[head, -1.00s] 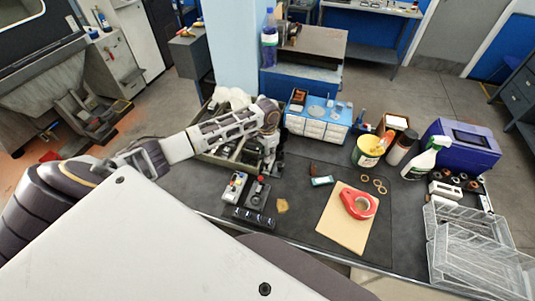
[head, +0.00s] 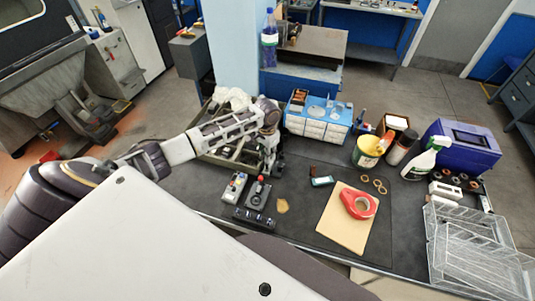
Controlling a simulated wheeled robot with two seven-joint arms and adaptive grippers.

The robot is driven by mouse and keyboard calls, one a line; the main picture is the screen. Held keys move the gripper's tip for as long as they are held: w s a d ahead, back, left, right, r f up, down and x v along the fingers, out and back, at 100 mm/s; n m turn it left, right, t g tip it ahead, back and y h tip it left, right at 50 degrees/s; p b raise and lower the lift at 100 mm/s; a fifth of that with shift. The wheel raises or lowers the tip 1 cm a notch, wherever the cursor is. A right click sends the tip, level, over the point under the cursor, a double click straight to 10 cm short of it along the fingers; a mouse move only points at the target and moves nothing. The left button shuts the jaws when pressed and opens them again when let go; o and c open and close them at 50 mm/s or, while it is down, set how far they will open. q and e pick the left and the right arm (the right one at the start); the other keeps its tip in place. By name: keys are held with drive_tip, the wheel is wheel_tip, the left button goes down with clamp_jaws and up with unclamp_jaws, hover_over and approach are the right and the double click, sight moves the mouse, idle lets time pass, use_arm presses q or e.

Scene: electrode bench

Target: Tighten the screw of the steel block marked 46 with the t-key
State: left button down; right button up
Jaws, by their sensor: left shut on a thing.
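My left gripper (head: 270,167) is above the dark bench mat, just behind two small grey blocks, and points down. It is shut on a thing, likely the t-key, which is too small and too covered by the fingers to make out. The right one of these blocks (head: 258,193) is dark with a red spot on top; the left one (head: 234,187) is lighter and also has a red spot. I cannot read the mark 46 on either, and their screws are not clear. My right gripper is out of view.
A dark strip with several round parts (head: 253,219) lies in front of the blocks. A green-grey tray (head: 212,157) is under my left forearm.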

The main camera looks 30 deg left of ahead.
use_arm(q)
drive_tip(key=shift+r, duration=1.1)
idle(1.1)
drive_tip(key=shift+r, duration=1.95)
drive_tip(key=shift+w, duration=0.1)
